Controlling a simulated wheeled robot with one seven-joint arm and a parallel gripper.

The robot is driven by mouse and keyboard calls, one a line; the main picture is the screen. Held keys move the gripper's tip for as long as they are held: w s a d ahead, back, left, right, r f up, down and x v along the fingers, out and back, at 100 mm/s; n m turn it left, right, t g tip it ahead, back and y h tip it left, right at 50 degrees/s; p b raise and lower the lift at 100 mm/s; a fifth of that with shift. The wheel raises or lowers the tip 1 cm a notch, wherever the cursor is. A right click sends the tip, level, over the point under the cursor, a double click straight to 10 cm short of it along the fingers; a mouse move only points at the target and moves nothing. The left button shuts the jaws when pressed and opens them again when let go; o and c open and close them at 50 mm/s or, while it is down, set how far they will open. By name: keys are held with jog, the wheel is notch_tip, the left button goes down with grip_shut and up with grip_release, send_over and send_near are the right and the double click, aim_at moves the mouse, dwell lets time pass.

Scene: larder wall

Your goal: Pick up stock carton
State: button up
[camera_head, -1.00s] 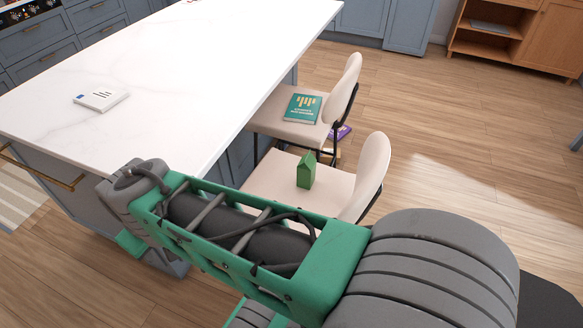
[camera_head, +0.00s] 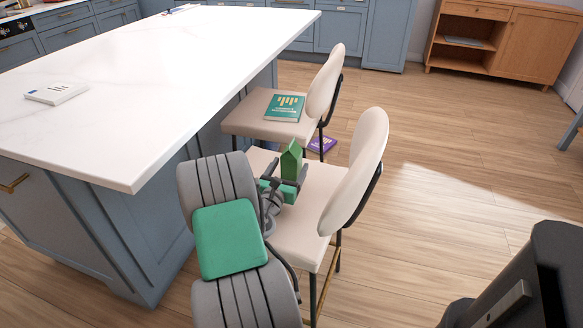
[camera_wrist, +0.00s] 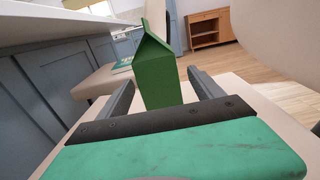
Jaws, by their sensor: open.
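The stock carton is a green box with a gabled top (camera_head: 291,160). It stands upright on the seat of the nearer cream chair (camera_head: 312,205). In the wrist view the carton (camera_wrist: 157,72) stands just ahead, in line with the gap between the fingers. My gripper (camera_head: 285,188) is open and low over the seat, on the near side of the carton. In the wrist view its two fingers (camera_wrist: 160,92) are spread to the left and right of the carton's lower part. Whether they touch it I cannot tell.
The white-topped island (camera_head: 140,75) rises close on the left of the chair. The chair's backrest (camera_head: 358,165) stands on the right. A second chair behind holds a teal book (camera_head: 284,107). A purple book (camera_head: 322,144) lies low behind the nearer chair. Open floor lies to the right.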

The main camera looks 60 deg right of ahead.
jog(key=d, duration=0.2)
jog(key=shift+w+d, duration=0.2)
jog(key=shift+d, duration=0.1)
jog(key=shift+c, duration=0.5)
grip_shut()
